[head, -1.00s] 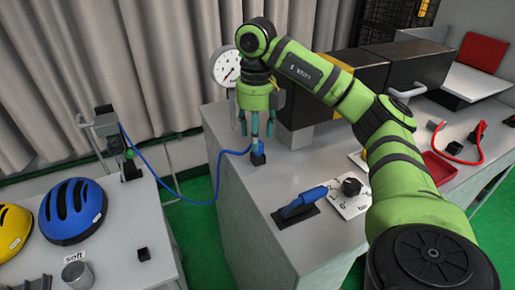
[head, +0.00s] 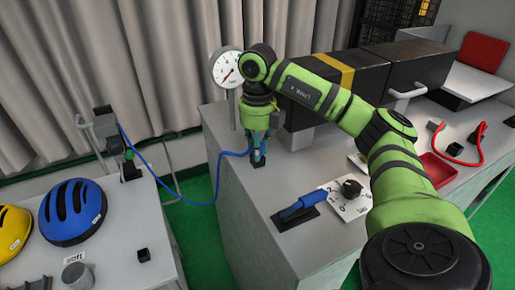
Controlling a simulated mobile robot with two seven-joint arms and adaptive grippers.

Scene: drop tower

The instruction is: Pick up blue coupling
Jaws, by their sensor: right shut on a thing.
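The blue coupling (head: 257,153) stands at the left back of the grey bench, at the end of a blue hose (head: 190,201). It sits on or at a small dark block (head: 258,163). My right gripper (head: 258,149) points straight down over it and is shut on it, with a finger on either side. The fingers hide much of the coupling. I cannot tell whether it is still seated in the block. My left gripper is not in view.
A pressure gauge (head: 227,68) stands just left behind my right gripper. A black box with a yellow stripe (head: 334,69) is close on the right. Blue and yellow helmets lie on the left table.

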